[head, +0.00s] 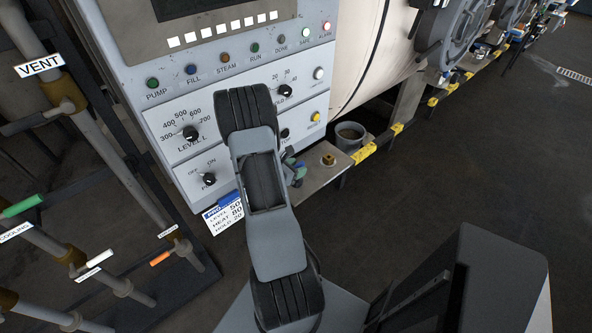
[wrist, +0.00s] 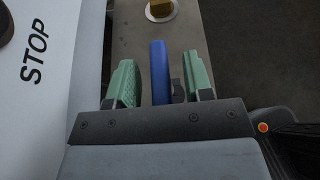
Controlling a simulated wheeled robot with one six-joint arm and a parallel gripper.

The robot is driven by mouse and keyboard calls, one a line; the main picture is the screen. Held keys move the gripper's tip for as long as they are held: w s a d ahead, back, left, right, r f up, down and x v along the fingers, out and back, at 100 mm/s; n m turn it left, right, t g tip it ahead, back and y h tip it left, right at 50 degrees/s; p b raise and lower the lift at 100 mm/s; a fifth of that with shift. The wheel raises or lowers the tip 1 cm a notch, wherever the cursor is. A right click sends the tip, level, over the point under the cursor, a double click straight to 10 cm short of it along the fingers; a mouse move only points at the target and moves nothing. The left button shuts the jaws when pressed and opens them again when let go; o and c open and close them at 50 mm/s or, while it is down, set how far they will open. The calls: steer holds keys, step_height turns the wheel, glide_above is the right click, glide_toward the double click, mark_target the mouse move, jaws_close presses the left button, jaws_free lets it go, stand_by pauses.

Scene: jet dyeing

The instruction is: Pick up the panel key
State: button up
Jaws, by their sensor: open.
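A blue upright piece, which looks like the panel key (wrist: 159,72), stands between the two green finger pads of my gripper (wrist: 160,80) in the wrist view. A small dark part shows beside its lower right. The fingers are open, with a gap visible on each side of the blue piece. In the head view my gripper (head: 294,168) is low beside the panel's right edge, over a small shelf (head: 318,178). My arm hides much of that spot, and I cannot make out the key there.
A brass fitting (head: 328,160) sits on the shelf just beyond my gripper; it also shows in the wrist view (wrist: 160,8). The control panel (head: 232,95) with knobs and lamps is close on the left. A grey bucket (head: 350,137) stands behind the shelf. Floor to the right is open.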

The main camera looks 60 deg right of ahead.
steer(key=shift+d+f, duration=0.1)
steer(key=shift+d, duration=0.1)
steer(key=shift+c, duration=0.3)
jaws_close()
